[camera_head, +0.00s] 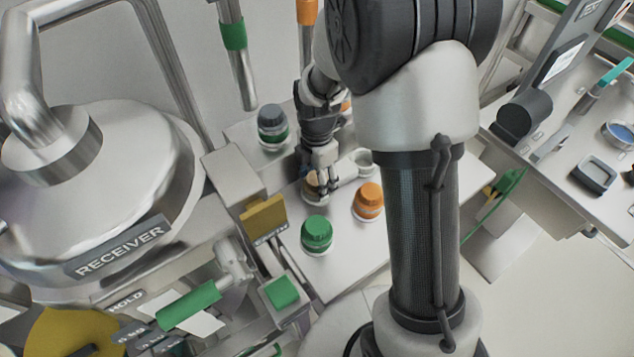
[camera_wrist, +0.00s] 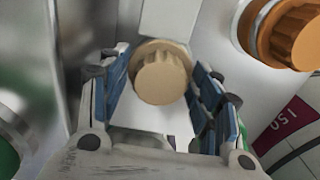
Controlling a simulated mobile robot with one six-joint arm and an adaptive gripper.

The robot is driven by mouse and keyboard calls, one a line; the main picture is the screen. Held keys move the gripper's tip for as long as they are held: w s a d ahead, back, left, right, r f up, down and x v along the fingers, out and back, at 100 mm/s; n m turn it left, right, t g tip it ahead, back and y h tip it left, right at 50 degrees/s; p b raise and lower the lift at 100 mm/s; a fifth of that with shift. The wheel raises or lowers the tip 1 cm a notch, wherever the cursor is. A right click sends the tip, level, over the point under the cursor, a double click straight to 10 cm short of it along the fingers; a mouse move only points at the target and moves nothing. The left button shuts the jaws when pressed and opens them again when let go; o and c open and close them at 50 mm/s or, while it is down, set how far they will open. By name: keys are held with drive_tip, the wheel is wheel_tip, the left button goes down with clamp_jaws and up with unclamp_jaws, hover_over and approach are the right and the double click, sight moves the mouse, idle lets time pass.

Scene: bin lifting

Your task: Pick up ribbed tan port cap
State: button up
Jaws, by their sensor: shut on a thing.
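The ribbed tan port cap (camera_wrist: 161,76) sits between the two blue-padded fingers of my gripper (camera_wrist: 160,95) in the wrist view. My gripper is shut on it. In the head view my gripper (camera_head: 321,178) points down over the white bench surface, and only a sliver of the tan cap (camera_head: 312,182) shows beside the fingers. I cannot tell whether the cap is clear of its port.
An orange cap (camera_head: 368,196) stands right of my gripper and a green cap (camera_head: 317,232) stands in front. A dark grey cap (camera_head: 271,118) stands behind left. The large metal receiver (camera_head: 110,190) fills the left side. A side table (camera_head: 560,165) is at the right.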

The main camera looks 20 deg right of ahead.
drive_tip(key=c, duration=0.4)
drive_tip(key=shift+o, duration=0.2)
wheel_tip(320, 180, up, 20)
drive_tip(key=p, duration=0.6)
drive_tip(key=shift+p, duration=0.3)
